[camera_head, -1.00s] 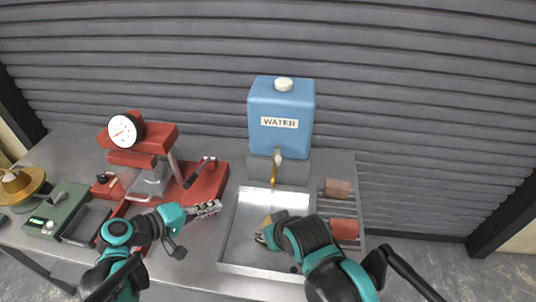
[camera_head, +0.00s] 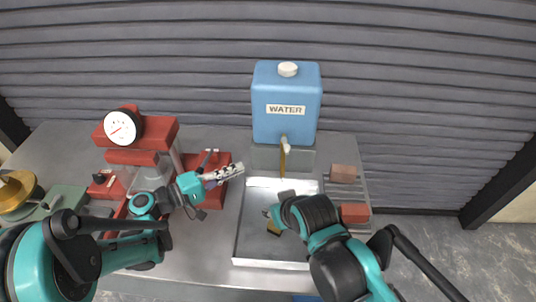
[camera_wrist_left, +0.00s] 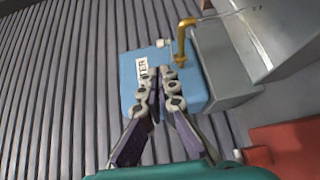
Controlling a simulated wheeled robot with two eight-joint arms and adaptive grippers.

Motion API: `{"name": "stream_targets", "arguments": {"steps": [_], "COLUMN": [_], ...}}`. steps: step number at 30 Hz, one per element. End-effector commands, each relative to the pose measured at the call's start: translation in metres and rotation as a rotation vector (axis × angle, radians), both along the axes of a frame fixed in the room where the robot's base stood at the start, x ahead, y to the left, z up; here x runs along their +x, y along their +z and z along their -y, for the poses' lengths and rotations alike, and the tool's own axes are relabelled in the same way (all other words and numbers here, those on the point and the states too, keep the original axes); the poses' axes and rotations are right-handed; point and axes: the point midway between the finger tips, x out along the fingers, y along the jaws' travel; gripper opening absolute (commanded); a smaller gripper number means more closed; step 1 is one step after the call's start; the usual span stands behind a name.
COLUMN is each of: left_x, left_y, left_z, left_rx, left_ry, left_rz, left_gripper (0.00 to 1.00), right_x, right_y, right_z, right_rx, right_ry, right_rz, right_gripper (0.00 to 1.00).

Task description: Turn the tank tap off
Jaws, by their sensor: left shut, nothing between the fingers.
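The blue water tank (camera_head: 287,88) stands on a grey block at the back of the bench. Its tap (camera_head: 284,146) is on the front, with a brass part (camera_head: 283,162) hanging down over the tray. My left gripper (camera_head: 240,168) is shut and empty, to the left of the tap and apart from it. In the left wrist view the shut fingers (camera_wrist_left: 162,74) appear in front of the tank (camera_wrist_left: 134,99), below the bent brass part (camera_wrist_left: 184,42).
The metal tray (camera_head: 238,240) lies below the tap. Red-brown blocks (camera_head: 355,212) sit on a rack to its right. A red press with a dial gauge (camera_head: 121,127) and a green scale (camera_head: 68,200) stand left.

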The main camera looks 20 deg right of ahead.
Motion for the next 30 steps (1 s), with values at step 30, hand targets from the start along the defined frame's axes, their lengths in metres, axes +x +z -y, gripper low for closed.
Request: {"name": "stream_targets", "arguments": {"steps": [30], "left_x": [0.027], "left_y": [-0.008], "left_z": [0.136], "left_rx": [0.001], "left_ry": [0.000], "left_rz": [0.000], "left_gripper": [0.00], "right_x": [0.000], "right_y": [-0.024], "right_z": [0.000], "right_rx": [0.000], "right_ry": [0.000], "right_rz": [0.000], "right_gripper": [0.37]}}
